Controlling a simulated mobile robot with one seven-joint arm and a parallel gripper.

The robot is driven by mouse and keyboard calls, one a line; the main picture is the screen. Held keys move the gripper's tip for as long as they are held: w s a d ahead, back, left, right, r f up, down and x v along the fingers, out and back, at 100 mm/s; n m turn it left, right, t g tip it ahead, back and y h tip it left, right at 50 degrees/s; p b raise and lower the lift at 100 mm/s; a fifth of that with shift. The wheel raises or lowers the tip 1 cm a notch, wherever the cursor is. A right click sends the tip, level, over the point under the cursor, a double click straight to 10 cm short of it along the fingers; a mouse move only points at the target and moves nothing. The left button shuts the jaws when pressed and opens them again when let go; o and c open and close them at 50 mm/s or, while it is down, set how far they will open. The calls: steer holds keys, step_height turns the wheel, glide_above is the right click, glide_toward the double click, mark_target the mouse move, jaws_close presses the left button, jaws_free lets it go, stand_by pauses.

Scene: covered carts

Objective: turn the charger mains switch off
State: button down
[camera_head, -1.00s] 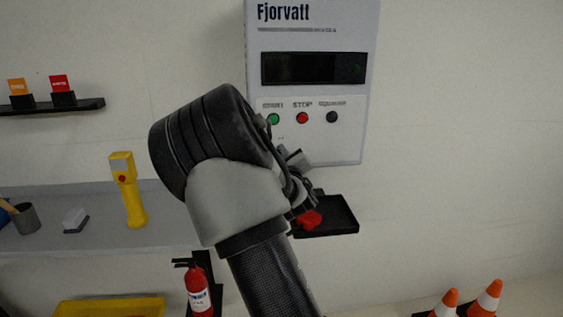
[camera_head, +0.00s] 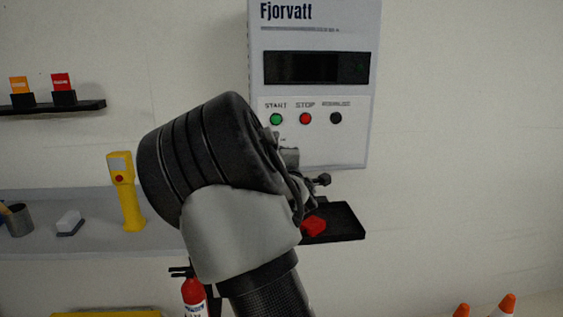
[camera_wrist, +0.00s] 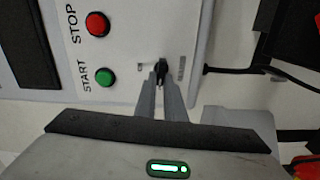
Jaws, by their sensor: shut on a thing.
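The charger (camera_head: 345,152) is a white wall box labelled Fjorvatt, with a dark display and START, STOP and a third black button. In the wrist view its face (camera_wrist: 130,55) shows sideways, with the green START button (camera_wrist: 105,77) and the red STOP button (camera_wrist: 97,24). A small black switch (camera_wrist: 161,66) sits on the panel near the box's edge. My gripper (camera_wrist: 161,77) is shut on this switch, one finger on each side. The lettering beside it is too small to read. In the head view my arm hides the switch and most of the gripper.
A black shelf (camera_head: 345,222) with a red object (camera_head: 314,225) is just below the charger, close to my wrist. A black cable (camera_wrist: 232,70) runs beside the box. A grey bench (camera_head: 90,240) with a yellow tool (camera_head: 127,195) is left. The wall to the right is clear.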

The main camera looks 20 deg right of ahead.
steer(key=shift+f+n, duration=0.1)
steer(key=shift+n, duration=0.6)
steer(key=c, duration=1.8)
jaws_free()
steer(key=shift+c, duration=0.2)
steer(key=shift+s, duration=0.15)
steer(key=p+v, duration=0.3)
steer(key=v, duration=1.4)
steer(key=shift+s, duration=0.1)
